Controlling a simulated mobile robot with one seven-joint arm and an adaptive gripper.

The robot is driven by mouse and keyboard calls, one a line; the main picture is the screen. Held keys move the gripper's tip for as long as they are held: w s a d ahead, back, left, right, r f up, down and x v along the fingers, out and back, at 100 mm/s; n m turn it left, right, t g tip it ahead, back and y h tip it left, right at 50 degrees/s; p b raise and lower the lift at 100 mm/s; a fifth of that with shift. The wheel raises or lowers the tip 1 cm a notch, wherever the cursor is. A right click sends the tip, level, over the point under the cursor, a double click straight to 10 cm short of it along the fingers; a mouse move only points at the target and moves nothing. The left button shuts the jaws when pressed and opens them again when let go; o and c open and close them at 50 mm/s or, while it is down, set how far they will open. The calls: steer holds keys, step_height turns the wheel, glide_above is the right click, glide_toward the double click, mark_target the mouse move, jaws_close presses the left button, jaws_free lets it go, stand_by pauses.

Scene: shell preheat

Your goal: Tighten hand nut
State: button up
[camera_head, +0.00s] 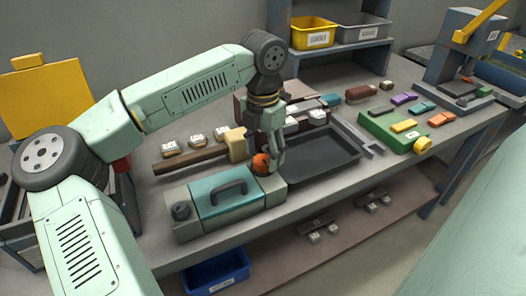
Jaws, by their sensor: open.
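An orange-red rounded piece (261,163), which looks like a hand nut, sits at the back right of a grey-green box with a teal lid (225,201) and a dark handle. My gripper (271,163) points down right at this piece, its fingers beside or around it. The fingers are open; whether they touch the piece cannot be told. The gripper partly hides it. A yellow knob (422,145) is on the front right of a green block (394,132), away from my gripper.
A black tray (318,172) lies just right of the gripper. A wooden-handled tool (190,158) and several labelled pieces lie behind the box. Yellow (314,33) and grey (361,29) bins stand on a shelf. A press (463,55) stands at right.

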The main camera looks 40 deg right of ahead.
steer(key=shift+f, duration=0.65)
steer(key=shift+c, duration=0.6)
steer(key=c, duration=1)
